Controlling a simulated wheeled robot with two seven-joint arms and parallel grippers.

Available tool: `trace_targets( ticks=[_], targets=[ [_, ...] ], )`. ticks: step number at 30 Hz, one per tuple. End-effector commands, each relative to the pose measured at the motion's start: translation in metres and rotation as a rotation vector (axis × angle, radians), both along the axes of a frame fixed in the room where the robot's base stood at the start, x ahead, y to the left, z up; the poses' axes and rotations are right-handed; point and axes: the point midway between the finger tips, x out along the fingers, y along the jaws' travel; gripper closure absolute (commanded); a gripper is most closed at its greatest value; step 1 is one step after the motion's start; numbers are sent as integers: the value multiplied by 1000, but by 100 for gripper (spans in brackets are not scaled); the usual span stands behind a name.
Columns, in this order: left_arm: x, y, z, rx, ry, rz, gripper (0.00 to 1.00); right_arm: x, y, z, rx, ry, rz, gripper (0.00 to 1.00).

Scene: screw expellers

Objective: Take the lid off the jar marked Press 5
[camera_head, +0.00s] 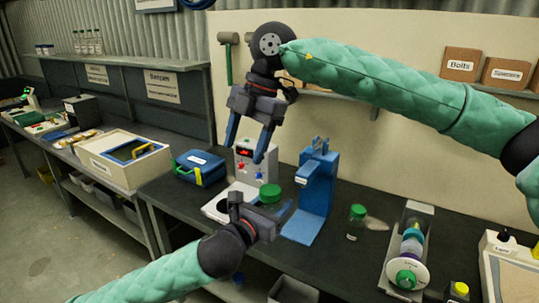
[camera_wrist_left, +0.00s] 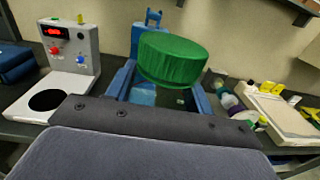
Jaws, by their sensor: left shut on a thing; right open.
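My left gripper (camera_head: 285,213) is shut on a jar with a green lid (camera_head: 270,193), above the dark bench. In the left wrist view the ridged green lid (camera_wrist_left: 172,62) sits on top, with part of the clear jar (camera_wrist_left: 168,97) below it between the blue fingers. The jar looks upright; I cannot read its mark. My right gripper (camera_head: 247,148) is open and empty, pointing down, above and slightly left of the lid and apart from it. Another green-lidded clear jar (camera_head: 356,222) stands on the bench to the right.
A blue press-like stand (camera_head: 318,185) stands just behind the held jar. A white device with a red display (camera_head: 246,158) is behind left, a blue case (camera_head: 199,167) farther left. A rack with coloured discs (camera_head: 408,250) lies right. A grey bin (camera_head: 293,290) is in front.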

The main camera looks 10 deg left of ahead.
Motion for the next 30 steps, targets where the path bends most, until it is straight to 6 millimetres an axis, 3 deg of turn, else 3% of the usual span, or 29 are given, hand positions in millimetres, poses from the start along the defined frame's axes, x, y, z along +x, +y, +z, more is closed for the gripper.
trace_targets(
  ticks=[3, 9, 17, 30],
  targets=[
    [0, 0, 0, 0, -1, 0, 100, 13, -20, -21, -151, -67, -130, 37],
    [0, 0, 0, 0, -1, 0, 100, 26, -41, -37, -280, -140, -262, 37],
    [0, 0, 0, 0, -1, 0, 100, 28, -45, -49, -303, -153, -288, 37],
    [0, 0, 0, 0, -1, 0, 100, 27, -44, -105, -301, -151, -286, 37]
  ],
)
